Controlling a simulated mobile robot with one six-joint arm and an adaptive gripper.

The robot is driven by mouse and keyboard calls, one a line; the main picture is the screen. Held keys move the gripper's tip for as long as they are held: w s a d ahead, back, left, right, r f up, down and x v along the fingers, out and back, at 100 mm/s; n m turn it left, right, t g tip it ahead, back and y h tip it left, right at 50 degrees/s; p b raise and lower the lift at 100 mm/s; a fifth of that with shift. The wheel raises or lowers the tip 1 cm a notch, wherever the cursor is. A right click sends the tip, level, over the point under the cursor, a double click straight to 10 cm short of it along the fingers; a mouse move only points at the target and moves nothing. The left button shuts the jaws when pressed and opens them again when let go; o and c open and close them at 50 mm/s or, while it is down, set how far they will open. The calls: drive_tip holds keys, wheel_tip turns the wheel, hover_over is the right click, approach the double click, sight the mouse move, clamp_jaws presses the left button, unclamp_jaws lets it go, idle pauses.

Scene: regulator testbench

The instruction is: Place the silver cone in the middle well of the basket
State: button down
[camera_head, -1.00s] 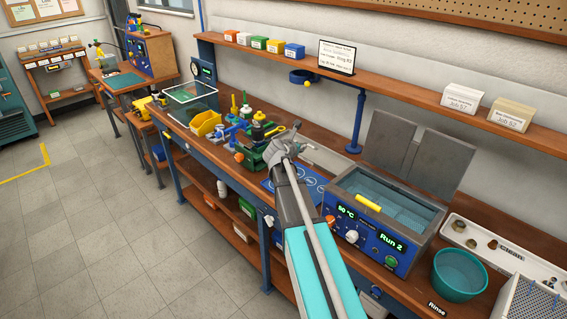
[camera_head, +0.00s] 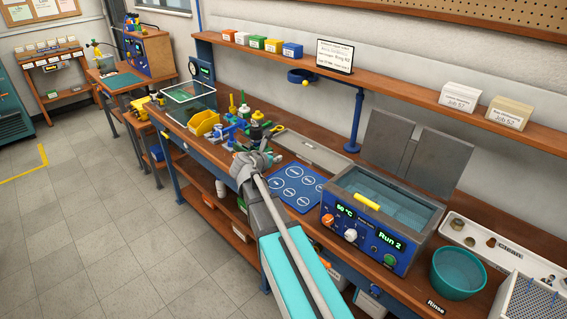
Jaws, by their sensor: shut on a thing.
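My gripper (camera_head: 274,131) is at the far end of my arm, above the bench beside the green and blue fixtures. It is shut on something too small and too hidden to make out. I cannot clearly pick out the silver cone in this view. The basket's wells cannot be made out.
A blue mat (camera_head: 297,187) with white circles lies between my arm and the bath. A shelf (camera_head: 395,87) runs above.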

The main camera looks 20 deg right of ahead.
drive_tip(key=b, duration=0.8)
hover_over(272, 169)
drive_tip(key=s, duration=0.2)
drive_tip(key=f, duration=0.8)
drive_tip(key=shift+a, duration=0.3)
drive_tip(key=shift+w+d+f+b, duration=0.2)
drive_tip(key=shift+w+f+b, duration=0.3)
drive_tip(key=shift+b, duration=0.05)
drive_tip(key=shift+w+d+f+b, duration=0.15)
drive_tip(key=shift+w+f+b, duration=0.1)
drive_tip(key=shift+f+b, duration=0.15)
drive_tip(key=shift+w+f+b, duration=0.15)
drive_tip(key=shift+f+b, duration=1.45)
drive_tip(key=shift+f, duration=0.1)
